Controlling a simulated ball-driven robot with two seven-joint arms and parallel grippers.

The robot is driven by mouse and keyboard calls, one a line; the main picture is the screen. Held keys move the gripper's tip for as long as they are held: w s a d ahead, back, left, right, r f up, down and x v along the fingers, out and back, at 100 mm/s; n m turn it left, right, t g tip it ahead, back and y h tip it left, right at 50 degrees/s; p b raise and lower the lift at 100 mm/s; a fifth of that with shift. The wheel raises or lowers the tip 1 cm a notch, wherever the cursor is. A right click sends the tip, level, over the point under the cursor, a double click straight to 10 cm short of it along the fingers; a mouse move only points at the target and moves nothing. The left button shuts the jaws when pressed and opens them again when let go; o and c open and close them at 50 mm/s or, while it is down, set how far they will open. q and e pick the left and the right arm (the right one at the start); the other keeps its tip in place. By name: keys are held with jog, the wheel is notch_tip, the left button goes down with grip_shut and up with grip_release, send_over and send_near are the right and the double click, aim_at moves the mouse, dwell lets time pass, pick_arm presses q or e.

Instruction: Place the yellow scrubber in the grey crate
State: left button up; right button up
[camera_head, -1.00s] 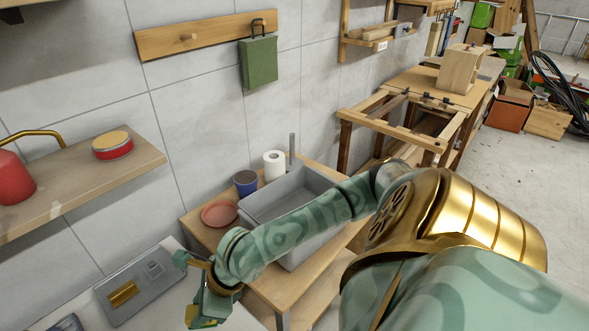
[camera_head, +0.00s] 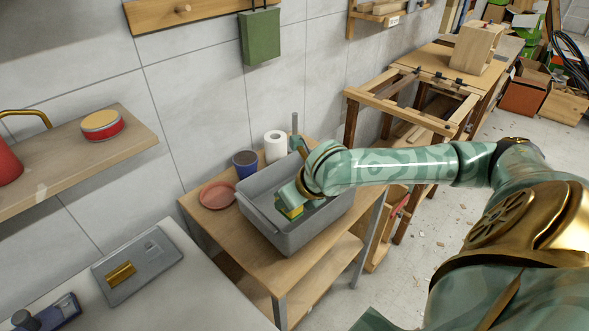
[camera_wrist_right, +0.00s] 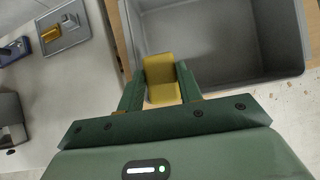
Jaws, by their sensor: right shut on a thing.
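The grey crate (camera_head: 326,226) stands on a small wooden table, open at the top. My right gripper (camera_head: 290,204) is over the left part of the crate, reaching in from the right. It is shut on the yellow scrubber (camera_head: 292,213), which shows low between the fingers with some green beside it. In the right wrist view the yellow scrubber (camera_wrist_right: 160,78) sits between the fingertips of the right gripper (camera_wrist_right: 160,86), with the crate interior (camera_wrist_right: 215,45) beyond. I cannot tell whether the scrubber touches the crate floor. My left gripper is not in view.
A terracotta dish (camera_head: 217,195), a blue cup (camera_head: 245,163) and a white paper roll (camera_head: 275,146) stand beside the crate on the wooden table (camera_head: 222,222). A grey metal upright (camera_head: 295,124) is behind the crate. A grey plate with a gold block (camera_head: 120,274) lies on the counter at left.

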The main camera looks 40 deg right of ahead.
jog(key=w+d+f+b, duration=0.1)
jog(key=w+d+f, duration=0.1)
jog(key=w+d+f+b, duration=0.1)
jog(key=w+d+f, duration=0.1)
jog(key=f, duration=0.1)
jog(key=w+d+f+b, duration=0.1)
jog(key=w+f, duration=0.1)
jog(key=shift+w+d+f, duration=0.2)
jog(key=shift+w+d, duration=0.2)
jog(key=shift+w+d+f+b, duration=0.15)
jog(key=shift+f+b, duration=0.1)
jog(key=shift+b, duration=0.15)
notch_tip(320, 180, down, 4)
jog(key=shift+w+d+r+b, duration=0.1)
jog(key=shift+r+b, duration=0.1)
jog(key=shift+b, duration=0.55)
jog(key=shift+r, duration=0.15)
jog(key=o, duration=1)
jog(key=shift+c, duration=0.2)
